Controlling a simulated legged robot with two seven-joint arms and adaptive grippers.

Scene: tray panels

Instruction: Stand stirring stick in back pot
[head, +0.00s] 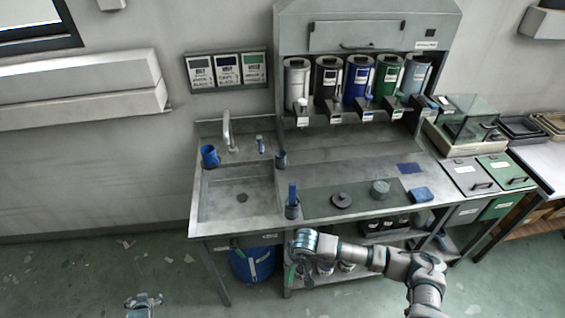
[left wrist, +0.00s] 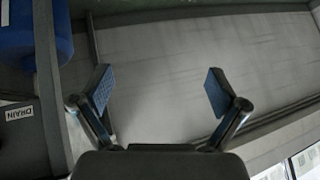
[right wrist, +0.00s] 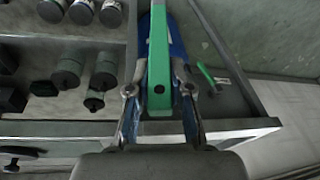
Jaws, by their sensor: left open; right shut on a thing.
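A green stick with a hole in its end, likely the stirring stick, is in my right gripper (right wrist: 158,112). The green stick (right wrist: 159,55) runs away from the fingers in the right wrist view. A small dark pot (head: 281,160) stands at the back of the bench, right of the sink. A similar front pot (head: 292,211) holds an upright blue stick (head: 292,192). My left gripper (left wrist: 158,92) is open and empty, low at the left.
The sink (head: 240,190) has a blue cup (head: 209,156) on its back left corner. A blue bucket (head: 252,264) stands under the bench. In the right wrist view, several small pots (right wrist: 80,70) and a loose green piece (right wrist: 206,74) lie near the held stick.

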